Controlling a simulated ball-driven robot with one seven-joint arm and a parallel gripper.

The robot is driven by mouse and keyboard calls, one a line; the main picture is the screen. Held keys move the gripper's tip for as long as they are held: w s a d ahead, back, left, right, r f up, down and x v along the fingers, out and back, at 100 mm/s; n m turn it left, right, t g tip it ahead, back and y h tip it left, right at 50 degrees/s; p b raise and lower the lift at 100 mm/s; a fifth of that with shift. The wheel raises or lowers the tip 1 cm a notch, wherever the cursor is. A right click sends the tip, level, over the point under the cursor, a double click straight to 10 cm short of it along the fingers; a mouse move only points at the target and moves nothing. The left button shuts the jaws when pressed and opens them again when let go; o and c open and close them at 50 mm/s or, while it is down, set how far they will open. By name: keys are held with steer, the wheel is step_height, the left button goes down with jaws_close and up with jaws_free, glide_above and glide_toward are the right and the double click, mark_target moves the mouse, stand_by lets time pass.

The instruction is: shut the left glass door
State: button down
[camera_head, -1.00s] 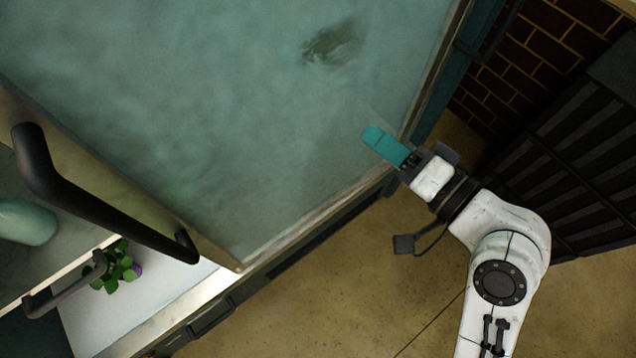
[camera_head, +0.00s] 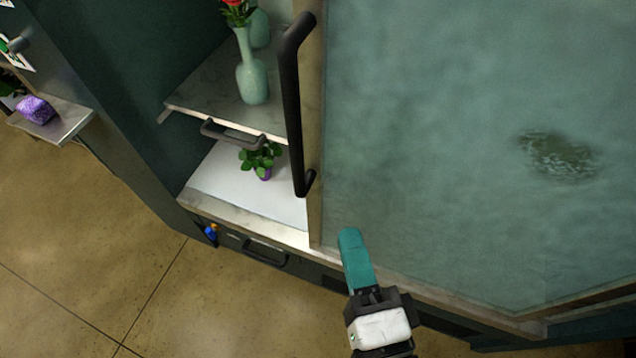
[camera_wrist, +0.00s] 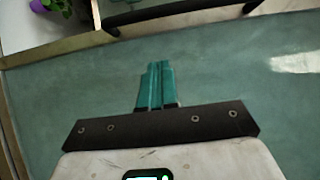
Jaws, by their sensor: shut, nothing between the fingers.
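A large cloudy teal glass door (camera_head: 430,150) with a pale frame fills the right of the head view. A black bar handle (camera_head: 292,110) runs up its left edge. I cannot tell whether this is the left door. Left of that edge the cabinet shelves lie open to view. My gripper (camera_head: 349,234) is shut and empty, its teal fingers in front of the door's lower left part, below and right of the handle. Contact with the glass cannot be told. In the wrist view the shut fingers (camera_wrist: 156,68) point toward a black handle (camera_wrist: 180,12) with teal glass behind them.
A green vase (camera_head: 252,75) with a red flower stands on the upper cabinet shelf. A small potted plant (camera_head: 262,160) stands on the white surface below. A smaller dark handle (camera_head: 233,133) is near them. Tiled floor (camera_head: 80,250) is clear at left.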

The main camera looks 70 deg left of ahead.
steer(key=s+a+p, duration=0.1)
steer(key=a+p, duration=0.1)
steer(key=a, duration=0.9)
steer(key=shift+s+p, duration=0.25)
steer(key=shift+p, duration=0.05)
